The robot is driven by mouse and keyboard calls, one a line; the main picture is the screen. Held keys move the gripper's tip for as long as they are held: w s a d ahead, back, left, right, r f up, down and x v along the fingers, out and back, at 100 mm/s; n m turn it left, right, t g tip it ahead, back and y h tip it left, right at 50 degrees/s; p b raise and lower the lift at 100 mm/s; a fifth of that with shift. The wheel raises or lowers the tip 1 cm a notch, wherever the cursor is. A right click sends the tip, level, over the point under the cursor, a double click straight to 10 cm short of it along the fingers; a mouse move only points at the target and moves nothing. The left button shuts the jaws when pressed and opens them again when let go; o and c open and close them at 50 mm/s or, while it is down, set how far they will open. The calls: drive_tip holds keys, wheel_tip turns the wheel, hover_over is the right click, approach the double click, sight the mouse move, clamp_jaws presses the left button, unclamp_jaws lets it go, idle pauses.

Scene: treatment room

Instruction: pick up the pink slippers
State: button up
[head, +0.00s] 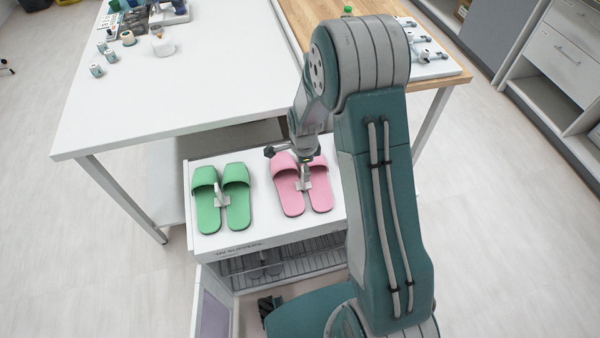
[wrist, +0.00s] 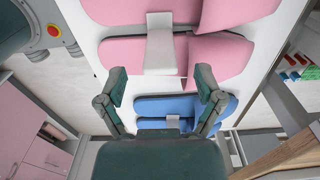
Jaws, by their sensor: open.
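The pink slippers (head: 288,194) lie as a pair on top of a white cabinet (head: 262,224), joined by a pale strap or clip (head: 305,179). In the wrist view the pink slippers (wrist: 217,55) fill the upper part, with the pale clip (wrist: 159,52) bridging them. My gripper (head: 306,156) is over the toe end of the pair in the head view. In the wrist view my gripper (wrist: 161,88) has its two fingers spread apart with nothing between them. The clip lies just beyond the fingertips in that picture; the exact height gap cannot be told.
Green slippers (head: 207,208) lie left of the pink pair. A white table (head: 190,90) with bottles stands behind the cabinet. Open floor lies left.

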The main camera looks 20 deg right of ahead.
drive_tip(key=shift+f, duration=0.8)
clamp_jaws()
